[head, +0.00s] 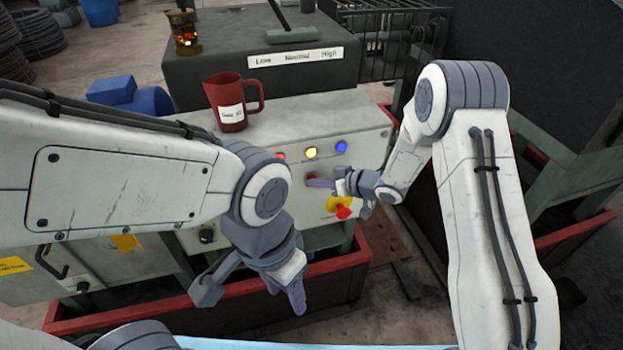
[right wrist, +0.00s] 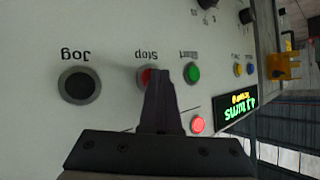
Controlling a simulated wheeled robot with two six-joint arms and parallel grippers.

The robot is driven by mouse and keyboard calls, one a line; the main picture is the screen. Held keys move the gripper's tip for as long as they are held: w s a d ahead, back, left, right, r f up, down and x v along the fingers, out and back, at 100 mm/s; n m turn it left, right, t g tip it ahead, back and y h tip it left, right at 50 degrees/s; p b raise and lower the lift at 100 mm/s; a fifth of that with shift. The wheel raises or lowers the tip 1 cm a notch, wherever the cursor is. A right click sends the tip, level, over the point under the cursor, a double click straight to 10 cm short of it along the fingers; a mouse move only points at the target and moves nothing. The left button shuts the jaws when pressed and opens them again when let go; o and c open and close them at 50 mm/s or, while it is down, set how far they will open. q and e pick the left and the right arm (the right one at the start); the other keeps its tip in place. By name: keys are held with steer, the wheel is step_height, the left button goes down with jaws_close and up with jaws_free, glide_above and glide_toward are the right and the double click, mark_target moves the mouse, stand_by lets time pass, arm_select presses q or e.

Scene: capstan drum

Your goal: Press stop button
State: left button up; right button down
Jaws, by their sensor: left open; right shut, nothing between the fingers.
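The red stop button (right wrist: 146,76), labelled "Stop", is on the pale control panel in the right wrist view, partly hidden behind my right gripper's fingertips (right wrist: 161,74). In the head view the right gripper (head: 318,183) is shut and empty, its tips at a red button (head: 311,177) on the panel front. I cannot tell whether the tips touch the button or stop just in front of it. My left gripper (head: 252,292) is open and empty, low in front of the cabinet.
A black Jog button (right wrist: 80,86) and a green Start button (right wrist: 192,73) flank the stop button. A lit red lamp (right wrist: 198,125) and a green display (right wrist: 237,108) are nearby. A red mug (head: 229,104) stands on the cabinet top. A red emergency knob (head: 343,212) sits below.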

steer(key=shift+s, duration=0.15)
steer(key=shift+s+d, duration=0.25)
steer(key=shift+s, duration=0.4)
steer(key=shift+s+d, duration=0.25)
steer(key=shift+s, duration=0.55)
steer(key=shift+s+d, duration=0.3)
steer(key=shift+s, duration=0.5)
steer(key=shift+s+d, duration=0.25)
steer(key=shift+s, duration=0.55)
